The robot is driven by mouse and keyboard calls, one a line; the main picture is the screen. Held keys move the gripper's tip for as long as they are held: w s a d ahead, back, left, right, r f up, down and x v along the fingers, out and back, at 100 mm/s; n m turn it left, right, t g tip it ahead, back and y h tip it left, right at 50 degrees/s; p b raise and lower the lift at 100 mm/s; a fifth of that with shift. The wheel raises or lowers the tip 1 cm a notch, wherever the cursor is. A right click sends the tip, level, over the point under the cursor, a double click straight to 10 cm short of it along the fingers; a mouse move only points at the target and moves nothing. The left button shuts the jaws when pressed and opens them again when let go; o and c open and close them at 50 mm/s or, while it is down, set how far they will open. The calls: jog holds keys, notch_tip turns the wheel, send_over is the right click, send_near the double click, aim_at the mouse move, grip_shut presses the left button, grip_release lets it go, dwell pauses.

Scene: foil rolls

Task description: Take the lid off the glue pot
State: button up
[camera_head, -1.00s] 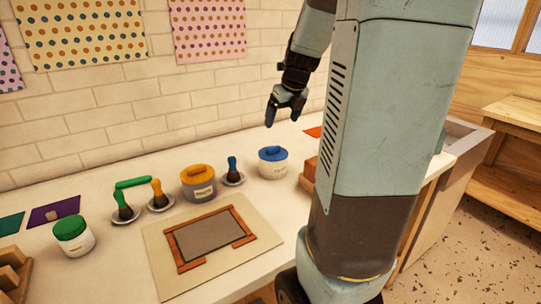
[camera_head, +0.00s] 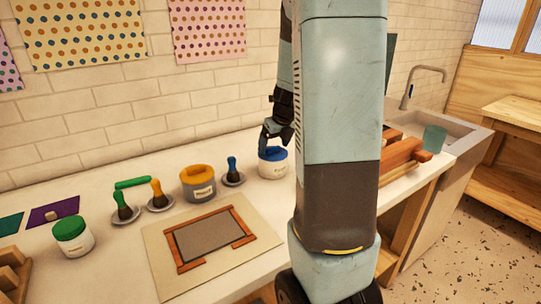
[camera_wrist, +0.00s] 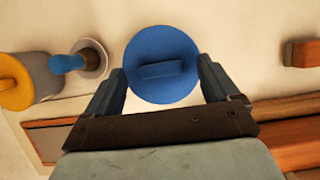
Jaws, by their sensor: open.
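A white pot with a blue lid stands upright on the counter in the head view; its blue lid (camera_head: 272,154) has a raised bar handle and its white body (camera_head: 273,169) carries a label. In the wrist view the round blue lid (camera_wrist: 160,52) lies between the two fingers, its bar handle running roughly across. My gripper (camera_head: 270,141) is open and hangs directly over this lid; its fingers also show in the wrist view (camera_wrist: 160,85) on both sides of the lid. Whether the fingers touch the lid, I cannot tell. Two other lidded pots stand here, one orange-lidded (camera_head: 197,172), one green-lidded (camera_head: 69,228).
A blue-handled brush (camera_head: 232,165) on a small dish stands left of the blue-lidded pot. A board with a wooden frame (camera_head: 211,238) lies in front. Wooden pieces (camera_head: 403,153) and a sink (camera_head: 447,134) are to the right.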

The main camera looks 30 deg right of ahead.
jog(key=shift+w+f, duration=0.15)
jog(key=shift+f, duration=0.25)
jog(key=shift+c, duration=0.4)
jog(key=c, duration=1.1)
